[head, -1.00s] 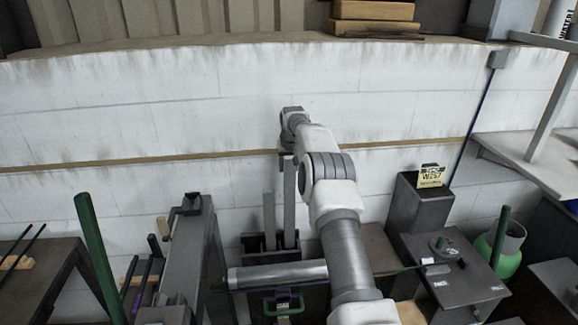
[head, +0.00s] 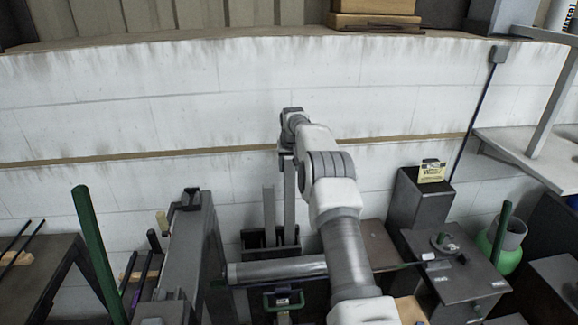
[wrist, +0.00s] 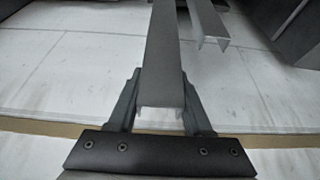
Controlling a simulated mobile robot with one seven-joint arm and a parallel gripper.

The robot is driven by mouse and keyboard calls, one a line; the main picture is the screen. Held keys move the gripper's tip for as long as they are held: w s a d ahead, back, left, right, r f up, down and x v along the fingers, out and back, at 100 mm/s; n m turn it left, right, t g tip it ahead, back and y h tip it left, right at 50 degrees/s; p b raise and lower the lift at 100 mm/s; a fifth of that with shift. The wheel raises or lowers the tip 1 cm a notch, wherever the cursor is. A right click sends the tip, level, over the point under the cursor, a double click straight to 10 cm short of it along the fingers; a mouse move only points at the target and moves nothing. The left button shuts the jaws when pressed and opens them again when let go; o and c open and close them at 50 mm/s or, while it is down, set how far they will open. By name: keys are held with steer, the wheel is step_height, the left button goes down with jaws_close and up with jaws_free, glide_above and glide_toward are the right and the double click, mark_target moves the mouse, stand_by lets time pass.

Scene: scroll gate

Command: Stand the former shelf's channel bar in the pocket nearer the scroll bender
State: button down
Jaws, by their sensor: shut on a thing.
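My gripper (head: 287,152) is shut on the upper end of a grey channel bar (head: 289,200), which hangs upright in front of the white wall. In the wrist view, my gripper (wrist: 160,85) has a finger on each side of the bar (wrist: 163,40). The bar's lower part reaches down at the right side of a dark pocketed holder (head: 250,240). Whether its foot is inside a pocket cannot be told. A second, shorter-looking channel bar (head: 268,212) stands in the holder just to the left. It also shows in the wrist view (wrist: 205,22). Which fixture is the scroll bender is unclear.
A grey frame (head: 208,235) and a green lever (head: 92,240) stand left of the holder. A grey cylinder (head: 275,270) lies across in front of it. On the right are a dark bench block (head: 460,265), a yellow sign (head: 431,171) and a green bottle (head: 508,255).

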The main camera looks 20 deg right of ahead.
mark_target(289, 175)
steer(key=shift+f+b, duration=3.15)
steer(key=shift+f, duration=2.3)
stand_by(0.3)
jaws_free()
stand_by(0.4)
steer(key=shift+r+p, duration=1.95)
steer(key=shift+r, duration=1.55)
